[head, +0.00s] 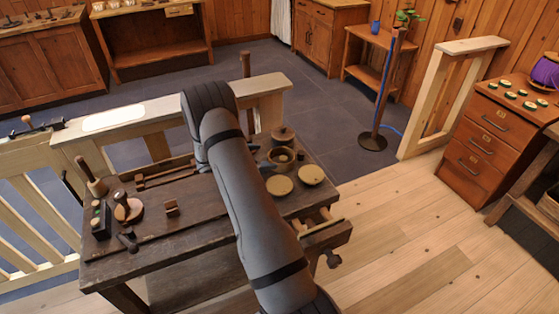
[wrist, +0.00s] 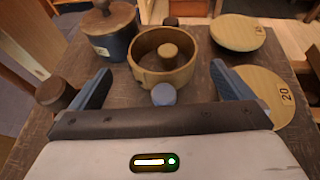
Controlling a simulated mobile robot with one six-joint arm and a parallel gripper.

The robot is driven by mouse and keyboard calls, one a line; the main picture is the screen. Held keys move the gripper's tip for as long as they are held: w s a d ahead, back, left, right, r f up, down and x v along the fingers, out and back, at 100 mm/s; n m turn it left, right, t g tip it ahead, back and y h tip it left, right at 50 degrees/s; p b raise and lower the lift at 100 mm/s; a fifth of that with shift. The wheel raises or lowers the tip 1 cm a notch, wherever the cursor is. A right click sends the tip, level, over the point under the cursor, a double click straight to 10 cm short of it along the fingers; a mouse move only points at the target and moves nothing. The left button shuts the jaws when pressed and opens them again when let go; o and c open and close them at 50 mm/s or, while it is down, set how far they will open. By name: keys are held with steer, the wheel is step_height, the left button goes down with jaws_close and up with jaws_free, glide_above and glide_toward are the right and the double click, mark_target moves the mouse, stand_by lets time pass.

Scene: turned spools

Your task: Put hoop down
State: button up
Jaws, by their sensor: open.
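The hoop (wrist: 147,76) is a round wooden ring in the wrist view, just beyond and between my fingertips. It surrounds a small round-topped wooden peg (wrist: 168,50) and appears to sit on the workbench. In the head view, the hoop (head: 273,157) shows beside my arm. My gripper (wrist: 161,70) is open, with its blue-grey fingers spread to either side and no visible contact with the hoop. A blue-grey round knob (wrist: 163,94) stands in front of the hoop between the fingers. My gripper is hidden behind my arm in the head view.
A lidded blue-grey pot (wrist: 112,38) stands close to the left of the hoop. Two pale wooden discs (wrist: 238,32) (wrist: 262,92) lie to the right. A dark knob (wrist: 55,92) is outside my left finger. The dark workbench (head: 190,222) holds tools at its left.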

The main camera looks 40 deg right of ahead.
mark_target(281, 157)
steer(key=p+x, duration=0.1)
steer(key=x, duration=0.6)
steer(key=shift+s+a+f+p, duration=0.1)
steer(key=shift+f+p, duration=0.3)
steer(key=shift+c, duration=0.2)
steer(key=c, duration=0.8)
steer(key=shift+r, duration=0.15)
